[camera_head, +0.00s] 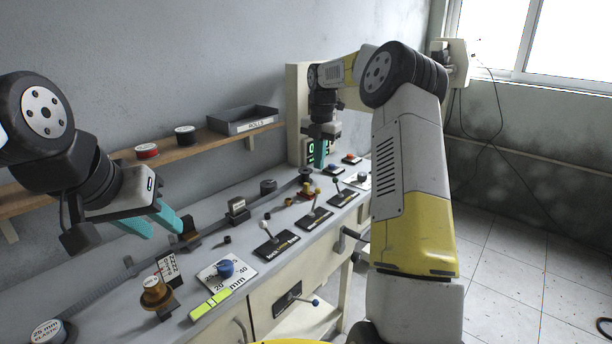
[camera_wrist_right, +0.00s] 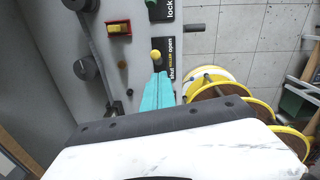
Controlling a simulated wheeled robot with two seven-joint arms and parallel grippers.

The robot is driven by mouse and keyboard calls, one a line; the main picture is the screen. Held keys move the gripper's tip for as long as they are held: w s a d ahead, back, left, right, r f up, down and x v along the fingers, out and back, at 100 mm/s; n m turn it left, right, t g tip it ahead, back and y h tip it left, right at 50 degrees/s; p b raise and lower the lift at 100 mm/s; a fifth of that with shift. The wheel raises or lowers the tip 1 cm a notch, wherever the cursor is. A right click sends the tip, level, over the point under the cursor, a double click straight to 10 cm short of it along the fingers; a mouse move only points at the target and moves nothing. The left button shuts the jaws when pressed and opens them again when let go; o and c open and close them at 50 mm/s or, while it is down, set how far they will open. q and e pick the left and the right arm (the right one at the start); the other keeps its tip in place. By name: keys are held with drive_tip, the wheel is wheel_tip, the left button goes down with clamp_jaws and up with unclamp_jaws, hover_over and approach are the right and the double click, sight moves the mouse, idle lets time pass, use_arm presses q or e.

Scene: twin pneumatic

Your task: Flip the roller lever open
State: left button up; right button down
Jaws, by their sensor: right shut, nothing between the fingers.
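The roller lever shows in the right wrist view as a yellow ball knob (camera_wrist_right: 155,54) beside a black plate (camera_wrist_right: 170,60) lettered shut, ROLLER and open. The knob is at the plate's left side, just beyond my right gripper's fingertips (camera_wrist_right: 158,76). I cannot tell whether they touch. In the head view a yellow-knobbed lever (camera_head: 318,191) stands by the middle black plate (camera_head: 315,219). My right gripper (camera_head: 320,165) is shut and empty, pointing down over the bench's far part. My left gripper (camera_head: 168,228) is open and empty over the bench's near part.
A white-knobbed lever (camera_head: 265,224) and a green-knobbed lever (camera_head: 336,180) stand either side of the yellow one. A blue knob dial (camera_head: 225,268) and a brass spool (camera_head: 154,290) are nearer. A shelf with a grey tray (camera_head: 243,119) runs along the wall.

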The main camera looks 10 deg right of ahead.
drive_tip(key=shift+w+d+r, duration=0.1)
drive_tip(key=shift+d+r, duration=0.05)
drive_tip(key=shift+r, duration=0.45)
drive_tip(key=shift+w+d+r, duration=0.15)
drive_tip(key=shift+d+r, duration=0.05)
drive_tip(key=shift+r, duration=0.35)
drive_tip(key=shift+w+d+r, duration=0.1)
drive_tip(key=shift+d+r, duration=0.05)
drive_tip(key=shift+r, duration=0.45)
